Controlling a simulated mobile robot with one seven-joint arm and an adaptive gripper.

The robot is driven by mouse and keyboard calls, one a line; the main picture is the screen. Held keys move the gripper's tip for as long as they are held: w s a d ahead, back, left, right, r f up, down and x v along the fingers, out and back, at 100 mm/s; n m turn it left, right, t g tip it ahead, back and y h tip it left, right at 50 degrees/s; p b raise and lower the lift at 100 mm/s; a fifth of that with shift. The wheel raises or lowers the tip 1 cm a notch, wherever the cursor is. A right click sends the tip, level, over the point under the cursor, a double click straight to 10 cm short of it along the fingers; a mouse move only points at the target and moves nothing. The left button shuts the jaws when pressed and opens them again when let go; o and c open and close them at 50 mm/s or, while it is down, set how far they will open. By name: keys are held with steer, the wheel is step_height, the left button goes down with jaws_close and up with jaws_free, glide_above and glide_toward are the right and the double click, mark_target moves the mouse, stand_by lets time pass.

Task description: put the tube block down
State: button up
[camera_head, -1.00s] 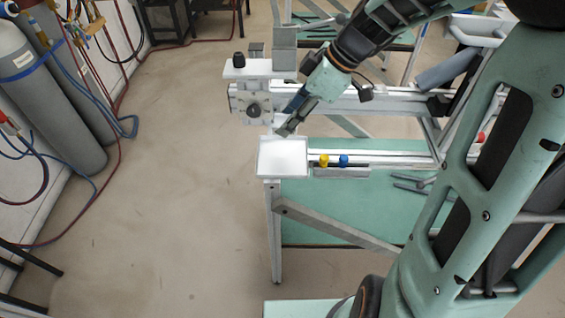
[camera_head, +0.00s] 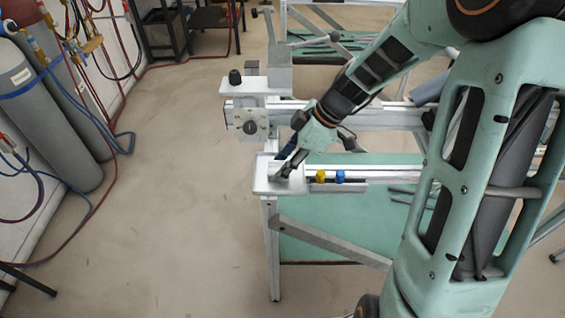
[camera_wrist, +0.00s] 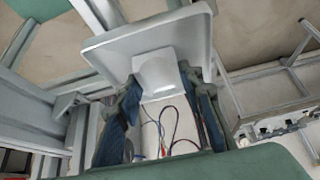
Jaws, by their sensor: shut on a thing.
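My gripper (camera_head: 287,170) is low over the white tray (camera_head: 263,186) at the left end of the near rail. In the wrist view my gripper (camera_wrist: 160,80) has its two dark fingers on either side of a pale block (camera_wrist: 156,70), which I take for the tube block, and is shut on it. The white tray (camera_wrist: 105,52) is just beyond the fingertips, around the block's far end. I cannot tell whether the block touches the tray. In the head view the fingers hide most of the block.
A yellow knob (camera_head: 320,176) and a blue knob (camera_head: 340,176) stand on the rail just right of the tray. A clamp unit with a dial (camera_head: 250,122) is behind it. Grey gas cylinders (camera_head: 45,120) stand at the left. The floor (camera_head: 170,200) left of the tray is clear.

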steer(key=o, duration=0.8)
steer(key=shift+f, duration=0.15)
steer(key=o, duration=0.4)
steer(key=shift+o, duration=0.2)
steer(key=shift+r, duration=0.2)
steer(key=shift+d+r, duration=0.15)
steer(key=shift+r, duration=0.1)
steer(key=v, duration=1.1)
steer(key=shift+r, duration=0.2)
